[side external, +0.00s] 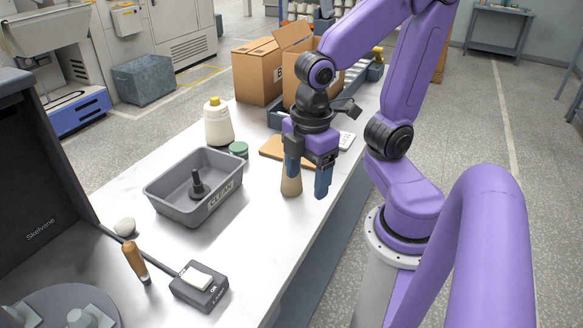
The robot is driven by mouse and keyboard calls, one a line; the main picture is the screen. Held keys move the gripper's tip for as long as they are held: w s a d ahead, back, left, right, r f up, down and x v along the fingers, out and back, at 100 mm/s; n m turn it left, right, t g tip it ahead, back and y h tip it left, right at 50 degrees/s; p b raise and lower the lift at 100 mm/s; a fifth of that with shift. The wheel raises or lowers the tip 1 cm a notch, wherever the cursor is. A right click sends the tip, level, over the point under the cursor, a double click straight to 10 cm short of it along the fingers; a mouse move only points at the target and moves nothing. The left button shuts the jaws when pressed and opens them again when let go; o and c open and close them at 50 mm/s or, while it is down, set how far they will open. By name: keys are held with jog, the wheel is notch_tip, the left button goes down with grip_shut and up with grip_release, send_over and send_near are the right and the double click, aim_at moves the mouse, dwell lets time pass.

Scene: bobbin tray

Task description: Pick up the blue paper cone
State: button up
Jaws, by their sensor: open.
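My gripper (307,184) points down over the white table, its two blue fingers apart. A tan, cone-shaped piece (291,187) stands upright on the table at the left finger. Its upper part is hidden by that finger, and I cannot tell whether they touch or whether the piece is between the fingers. I see no clearly blue cone; the only blue at this spot is on the fingers. A grey tray (167,207) marked "CLEAN" stands to the left, with a dark upright peg (197,184) inside.
A cream bottle (218,124) and green-lidded jar (238,150) stand behind the tray. A wooden board (273,148) lies behind my gripper; cardboard boxes (256,74) stand farther back. A wooden-handled tool (134,257) and small black device (199,287) are in front. Table (255,235) right of the tray is clear.

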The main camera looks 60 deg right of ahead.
jog(key=w+d+r+n+h, duration=0.1)
jog(key=w+d+r+n, duration=0.1)
jog(key=w+d+r, duration=0.4)
jog(key=w+d+r+n+h, duration=0.1)
jog(key=w+d+r+n, duration=0.15)
jog(key=w+d, duration=0.65)
jog(key=s+d+f, duration=0.1)
jog(key=d+f, duration=0.1)
jog(key=f, duration=0.6)
jog(key=s+d+f, duration=0.1)
jog(key=d+f, duration=0.1)
jog(key=f, duration=0.7)
jog(key=shift+s+f, duration=0.15)
jog(key=shift+f, duration=0.05)
grip_shut()
